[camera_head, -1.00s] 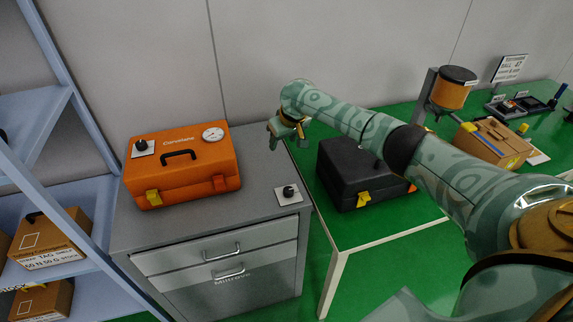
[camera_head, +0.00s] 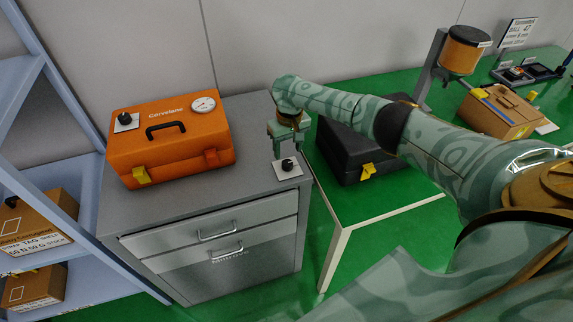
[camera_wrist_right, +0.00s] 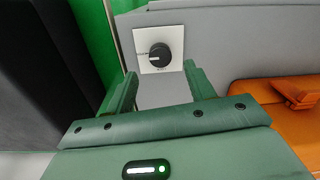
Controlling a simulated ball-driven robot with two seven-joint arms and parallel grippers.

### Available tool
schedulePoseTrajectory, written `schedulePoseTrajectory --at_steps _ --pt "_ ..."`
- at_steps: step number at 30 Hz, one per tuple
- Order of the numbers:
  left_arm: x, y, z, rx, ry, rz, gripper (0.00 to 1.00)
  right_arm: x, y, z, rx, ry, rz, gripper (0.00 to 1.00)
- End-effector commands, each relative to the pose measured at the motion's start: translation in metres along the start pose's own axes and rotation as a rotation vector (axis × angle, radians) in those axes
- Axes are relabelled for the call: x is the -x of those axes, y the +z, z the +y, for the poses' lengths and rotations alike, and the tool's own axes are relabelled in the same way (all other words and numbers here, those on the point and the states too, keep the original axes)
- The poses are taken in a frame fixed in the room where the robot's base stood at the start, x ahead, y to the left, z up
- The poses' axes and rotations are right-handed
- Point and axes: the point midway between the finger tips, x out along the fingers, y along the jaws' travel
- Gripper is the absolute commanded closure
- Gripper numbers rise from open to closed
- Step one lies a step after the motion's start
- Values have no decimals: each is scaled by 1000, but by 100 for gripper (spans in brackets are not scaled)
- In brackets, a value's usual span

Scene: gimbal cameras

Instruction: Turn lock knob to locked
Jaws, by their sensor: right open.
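A black knob (camera_head: 287,164) on a white plate (camera_head: 294,174) sits on the grey cabinet top, near its right front corner. The knob also shows in the right wrist view (camera_wrist_right: 159,56), with a white mark pointing left. Small lettering on the plate is too small to read. My right gripper (camera_head: 288,152) is open and points down just above and behind the knob. In the right wrist view its fingers (camera_wrist_right: 161,82) are spread, with the knob ahead of the gap and not between them. Contact is not visible. My left gripper is out of view.
An orange case (camera_head: 188,150) with a second knob (camera_head: 125,119), a gauge and a handle stands on the cabinet (camera_head: 150,220), left. A black case (camera_head: 352,158) stands on the green table (camera_head: 375,200), right, under my right arm. A blue shelf (camera_head: 75,145) is at far left.

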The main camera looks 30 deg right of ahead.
Motion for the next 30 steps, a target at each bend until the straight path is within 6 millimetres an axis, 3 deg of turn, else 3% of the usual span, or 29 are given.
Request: schedulePoseTrajectory --at_steps 1,7,20,24,25,30 --pt "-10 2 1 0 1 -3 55 -18 0 0 0 1 -4 46" --pt "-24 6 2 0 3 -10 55 -48 0 0 1 2 -2 46" --pt "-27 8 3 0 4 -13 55 -55 0 0 1 0 2 46" --pt "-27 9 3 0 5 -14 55 -55 0 0 1 0 2 85" --pt "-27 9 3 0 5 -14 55 -55 0 0 1 0 2 91" --pt "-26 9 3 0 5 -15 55 -55 0 0 3 0 1 91"
